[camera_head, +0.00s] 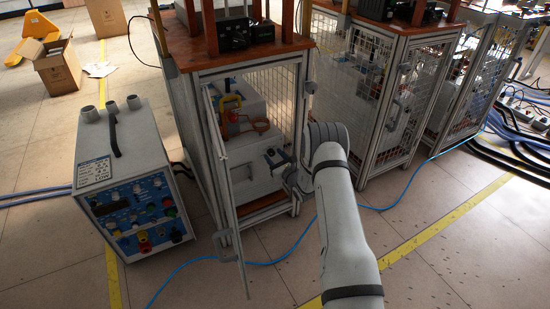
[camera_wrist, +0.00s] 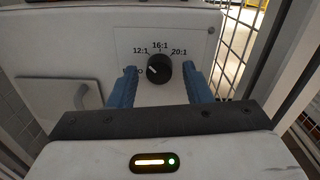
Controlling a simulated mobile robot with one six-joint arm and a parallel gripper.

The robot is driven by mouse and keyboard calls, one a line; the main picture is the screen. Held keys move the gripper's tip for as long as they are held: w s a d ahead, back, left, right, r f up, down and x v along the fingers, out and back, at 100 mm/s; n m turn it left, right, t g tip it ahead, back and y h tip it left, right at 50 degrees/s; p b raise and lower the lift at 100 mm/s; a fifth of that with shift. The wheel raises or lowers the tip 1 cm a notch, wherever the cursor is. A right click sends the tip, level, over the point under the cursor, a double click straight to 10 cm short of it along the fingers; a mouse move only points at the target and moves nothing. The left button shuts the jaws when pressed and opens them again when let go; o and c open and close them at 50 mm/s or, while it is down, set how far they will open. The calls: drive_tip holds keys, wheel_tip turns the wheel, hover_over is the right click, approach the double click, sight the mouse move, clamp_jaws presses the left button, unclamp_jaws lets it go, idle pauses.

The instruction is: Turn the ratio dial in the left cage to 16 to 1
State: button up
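The ratio dial (camera_wrist: 159,68) is a round black knob on a white panel (camera_wrist: 200,42) in the wrist view. Labels 12:1, 16:1 and 20:1 are printed around it; another label at its left is partly hidden by a finger. The knob's white mark points to the upper left, away from 16:1. My gripper (camera_wrist: 159,70) is open, with one blue finger on each side of the knob and visible gaps between. In the head view, my gripper (camera_head: 276,160) reaches into the left cage (camera_head: 292,187), near the white box (camera_head: 252,160); the dial cannot be made out there.
The cage's mesh door (camera_head: 226,180) stands open, left of my arm. More cages (camera_head: 385,110) stand to the right. A blue cable (camera_head: 200,258) crosses the floor. Mesh wall (camera_wrist: 232,48) is close at right in the wrist view.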

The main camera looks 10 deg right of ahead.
drive_tip(key=c, duration=0.9)
drive_tip(key=shift+a+m, duration=0.1)
drive_tip(key=shift+m, duration=0.3)
drive_tip(key=m, duration=0.3)
drive_tip(key=shift+m, duration=0.3)
drive_tip(key=shift+m+b, duration=0.3)
drive_tip(key=shift+m, duration=1.9)
drive_tip(key=o, duration=1)
drive_tip(key=shift+s, duration=0.1)
